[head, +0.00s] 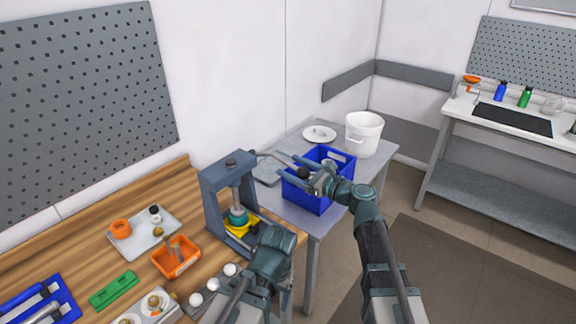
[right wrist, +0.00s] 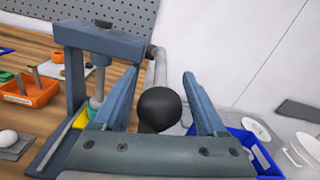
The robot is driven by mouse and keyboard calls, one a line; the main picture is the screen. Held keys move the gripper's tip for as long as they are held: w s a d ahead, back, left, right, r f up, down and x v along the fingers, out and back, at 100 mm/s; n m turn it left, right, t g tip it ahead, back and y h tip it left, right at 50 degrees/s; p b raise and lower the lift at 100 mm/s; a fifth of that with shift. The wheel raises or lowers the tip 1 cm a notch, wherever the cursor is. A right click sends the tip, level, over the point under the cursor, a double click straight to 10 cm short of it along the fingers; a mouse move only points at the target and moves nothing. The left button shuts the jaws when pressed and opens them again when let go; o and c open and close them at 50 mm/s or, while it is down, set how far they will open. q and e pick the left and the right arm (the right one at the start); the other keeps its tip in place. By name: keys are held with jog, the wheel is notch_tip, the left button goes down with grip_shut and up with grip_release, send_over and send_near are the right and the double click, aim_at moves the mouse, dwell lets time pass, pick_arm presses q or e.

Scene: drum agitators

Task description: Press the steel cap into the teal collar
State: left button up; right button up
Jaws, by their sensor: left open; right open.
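The teal collar (head: 238,216) stands on a yellow holder (head: 241,229) inside a blue-grey lever press (head: 212,195). A pale grey cylinder sits right above the collar; I cannot tell the steel cap from the press ram there. The press lever ends in a black knob (right wrist: 160,108). My right gripper (right wrist: 163,98) is open, its fingers on either side of the knob; contact is unclear. My left gripper (head: 262,268) is low in front of the press; its fingers are hard to make out.
A blue crate (head: 306,196) and a white bucket (head: 364,134) stand on the grey side table beyond the press. An orange bin (head: 176,258), a tray (head: 145,234) and a green block (head: 114,290) lie on the wooden bench left of it.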

jog(key=shift+x, duration=0.95)
grip_shut()
dwell(0.8)
